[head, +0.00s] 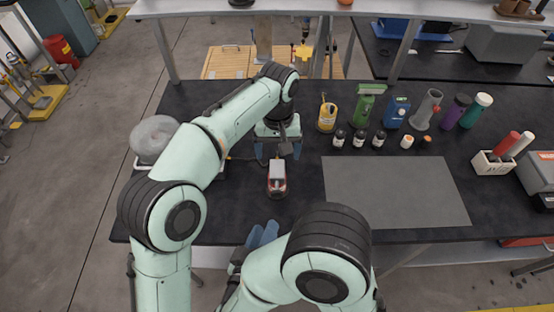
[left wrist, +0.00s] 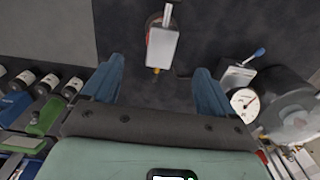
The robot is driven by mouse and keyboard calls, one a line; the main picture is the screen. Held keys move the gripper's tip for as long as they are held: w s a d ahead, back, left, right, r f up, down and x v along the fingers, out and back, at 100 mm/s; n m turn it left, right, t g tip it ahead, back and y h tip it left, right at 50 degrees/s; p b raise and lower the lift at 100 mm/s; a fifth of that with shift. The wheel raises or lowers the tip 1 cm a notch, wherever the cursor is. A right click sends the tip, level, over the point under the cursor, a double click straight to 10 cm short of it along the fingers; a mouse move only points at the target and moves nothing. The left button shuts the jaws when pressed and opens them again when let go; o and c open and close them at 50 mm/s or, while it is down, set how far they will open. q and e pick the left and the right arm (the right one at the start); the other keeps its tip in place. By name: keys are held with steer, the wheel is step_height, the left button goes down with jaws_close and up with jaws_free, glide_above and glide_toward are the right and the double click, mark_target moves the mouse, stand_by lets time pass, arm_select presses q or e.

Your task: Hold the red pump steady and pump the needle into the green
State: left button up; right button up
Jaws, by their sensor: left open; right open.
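The red pump (head: 277,180), with a pale grey block on top, stands on the dark bench; it also shows in the left wrist view (left wrist: 162,47). My left gripper (head: 278,152) is open and empty, pointing down just beyond the pump. In the left wrist view its blue fingers (left wrist: 158,78) are spread, with the pump ahead between them and apart from both. My right gripper (head: 262,234) is open and low at the bench's front edge, partly hidden by its arm. The round white gauge (left wrist: 243,102) has a red mark on its dial; its needle and green zone are too small to read.
A clear domed vessel (head: 153,137) stands at the bench's left. A grey mat (head: 395,192) lies right of the pump. Bottles, including a yellow one (head: 327,117), stand along the back. A white holder (head: 493,167) is far right. The bench around the pump is clear.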

mark_target(277, 176)
arm_select(q)
step_height(277, 176, down, 13)
steer(key=shift+a+r, duration=0.1)
steer(key=shift+r, duration=0.05)
stand_by(0.4)
steer(key=c, duration=1.5)
